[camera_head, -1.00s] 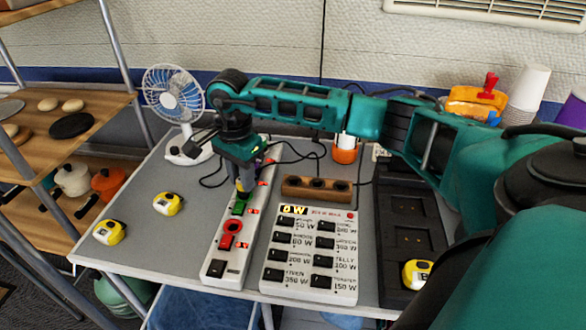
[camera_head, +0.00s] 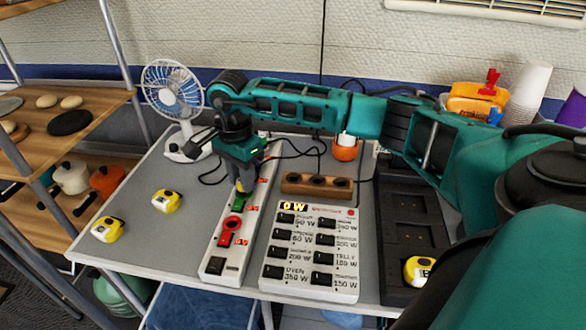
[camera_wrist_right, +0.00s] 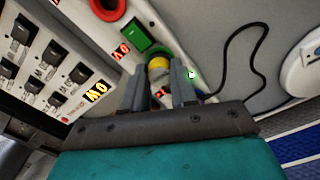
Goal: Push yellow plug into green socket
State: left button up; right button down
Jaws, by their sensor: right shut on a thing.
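My right gripper (camera_head: 242,183) points down over the far part of the white power strip (camera_head: 213,255). It is shut on the yellow plug (camera_wrist_right: 158,66), which shows between the fingers in the right wrist view. In the head view only a little yellow shows at the fingertips. The green switch (camera_head: 242,205) is just in front of the fingers and also shows in the right wrist view (camera_wrist_right: 138,37). The green socket is mostly hidden by the plug and gripper, so I cannot tell how deep the plug sits. My left gripper is out of view.
A red socket ring (camera_head: 233,222) is nearer on the strip. A white switch panel (camera_head: 310,285) and wooden block (camera_head: 316,186) stand to the right. A fan (camera_head: 175,95) stands behind left. Two yellow tape measures (camera_head: 165,201) lie left. A dark cable (camera_wrist_right: 238,60) curves beside the gripper.

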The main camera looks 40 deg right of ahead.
jog(key=c, duration=0.8)
grip_release()
jog(key=shift+f, duration=0.1)
jog(key=shift+o, duration=0.3)
jog(key=shift+o, duration=0.9)
jog(key=shift+r+p, duration=2.3)
jog(key=shift+r, duration=1.25)
